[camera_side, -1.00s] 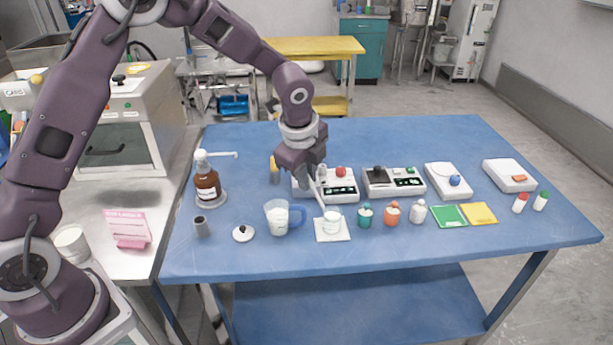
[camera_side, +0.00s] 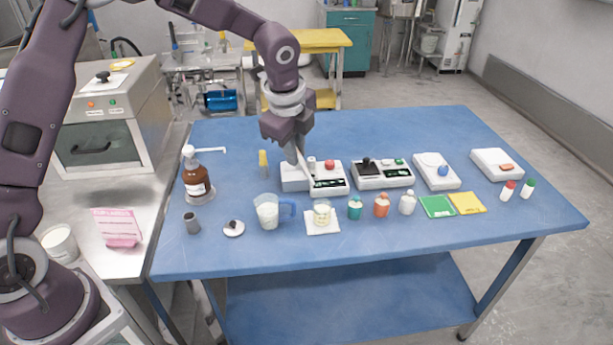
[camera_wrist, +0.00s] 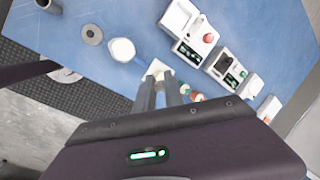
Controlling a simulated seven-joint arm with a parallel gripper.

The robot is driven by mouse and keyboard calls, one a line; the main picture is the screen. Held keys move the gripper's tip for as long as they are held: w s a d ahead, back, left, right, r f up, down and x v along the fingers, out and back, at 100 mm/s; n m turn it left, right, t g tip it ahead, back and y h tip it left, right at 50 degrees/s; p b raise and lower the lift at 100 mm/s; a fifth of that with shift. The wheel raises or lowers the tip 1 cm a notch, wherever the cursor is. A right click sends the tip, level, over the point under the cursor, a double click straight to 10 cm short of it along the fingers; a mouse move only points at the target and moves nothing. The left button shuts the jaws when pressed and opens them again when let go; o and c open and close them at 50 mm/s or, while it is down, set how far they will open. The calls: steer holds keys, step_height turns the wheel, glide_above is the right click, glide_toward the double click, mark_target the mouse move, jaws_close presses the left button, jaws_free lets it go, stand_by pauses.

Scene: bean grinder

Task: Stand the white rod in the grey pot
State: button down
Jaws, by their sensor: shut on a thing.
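My gripper (camera_side: 299,160) is shut on the thin white rod (camera_side: 308,176) and holds it slanting down in the air, in front of a white device in the side view. The rod's lower end shows against the device and its upper part is hidden by the fingers. The small grey pot (camera_side: 192,223) stands upright at the left of the blue table, well to the left of my gripper. It also shows at the top left of the wrist view (camera_wrist: 48,5). I cannot make out the rod clearly in the wrist view.
A brown pump bottle (camera_side: 196,178) stands behind the pot. Small bottles (camera_side: 381,205) stand to the right.

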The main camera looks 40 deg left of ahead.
steer(key=shift+a, duration=0.1)
steer(key=s+a+f+n+g+y, duration=0.1)
steer(key=s+a+n+g+y, duration=0.35)
steer(key=s+a, duration=1.35)
steer(key=shift+w+a+f+n+g+h, duration=0.1)
steer(key=shift+w+f+n+g+h, duration=0.3)
steer(key=shift+f, duration=0.85)
steer(key=shift+s+a+f+n+g+h, duration=0.1)
steer(key=shift+f+h, duration=0.55)
steer(key=shift+f, duration=0.55)
steer(key=shift+w+f, duration=0.1)
steer(key=shift+f, duration=2.3)
stand_by(1.3)
